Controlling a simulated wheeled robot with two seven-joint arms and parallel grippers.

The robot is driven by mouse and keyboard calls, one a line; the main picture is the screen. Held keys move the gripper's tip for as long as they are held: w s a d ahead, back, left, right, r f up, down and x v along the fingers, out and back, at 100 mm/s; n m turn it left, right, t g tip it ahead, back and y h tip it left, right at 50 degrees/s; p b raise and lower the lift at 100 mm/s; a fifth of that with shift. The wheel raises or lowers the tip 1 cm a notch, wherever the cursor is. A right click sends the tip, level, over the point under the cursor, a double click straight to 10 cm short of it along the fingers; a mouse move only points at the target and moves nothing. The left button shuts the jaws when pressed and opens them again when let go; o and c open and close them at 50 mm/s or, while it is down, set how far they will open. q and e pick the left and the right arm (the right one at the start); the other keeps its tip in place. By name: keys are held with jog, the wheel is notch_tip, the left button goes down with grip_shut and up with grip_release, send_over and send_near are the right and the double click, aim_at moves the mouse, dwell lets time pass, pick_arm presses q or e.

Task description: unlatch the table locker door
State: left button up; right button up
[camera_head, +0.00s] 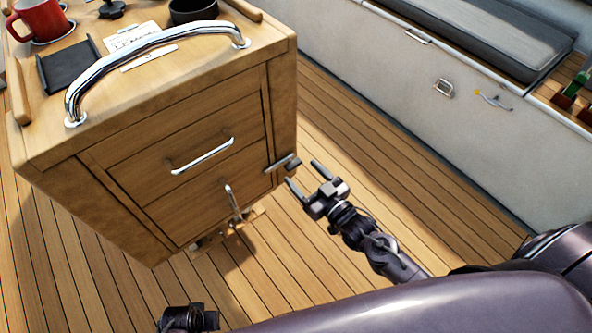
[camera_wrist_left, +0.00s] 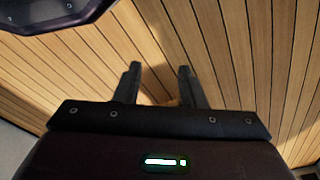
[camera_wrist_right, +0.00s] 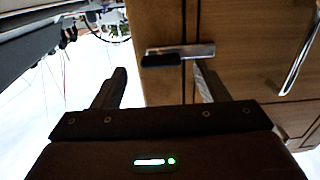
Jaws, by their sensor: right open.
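The wooden table locker (camera_head: 110,150) stands on the deck, its paneled front toward me. A latch (camera_head: 283,163) with a metal bar and a dark end sits at the right edge of the front. In the right wrist view the latch (camera_wrist_right: 180,55) lies across the seam between door and frame, dark end to the left. My right gripper (camera_head: 304,174) is open and empty, just right of the latch, with its fingers pointing at it. My left gripper (camera_wrist_left: 160,82) is open and empty over the deck, low and far from the latch.
A chrome bar handle (camera_head: 202,156) is on the front, with a smaller upright handle (camera_head: 233,203) below. A curved chrome rail (camera_head: 150,58) arches over the tabletop. A red mug (camera_head: 40,18) stands on top. The deck right of the locker is clear up to the white bench (camera_head: 420,75).

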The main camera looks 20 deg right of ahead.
aim_at(296, 167)
pick_arm(q)
jog(key=shift+w+d+r, duration=0.1)
jog(key=shift+r, duration=0.35)
pick_arm(e)
jog(key=shift+x, duration=1.65)
jog(key=shift+c, duration=0.2)
jog(key=c, duration=1.4)
pick_arm(q)
jog(key=s+a+f+p, duration=0.3)
jog(key=f, duration=0.4)
pick_arm(e)
jog(key=shift+o, duration=0.2)
jog(key=m, duration=0.4)
jog(key=shift+a+r+m, duration=0.1)
jog(key=shift+m, duration=0.2)
jog(key=m+p, duration=0.5)
jog(key=m, duration=0.4)
jog(key=shift+m, duration=0.4)
pick_arm(q)
jog(key=s+a+f+p, duration=0.1)
jog(key=s+a+f, duration=0.1)
jog(key=s, duration=1.1)
jog(key=shift+s+f, duration=0.3)
pick_arm(e)
jog(key=shift+m, duration=1.8)
pick_arm(q)
jog(key=shift+g, duration=0.3)
pick_arm(e)
jog(key=o, duration=1.4)
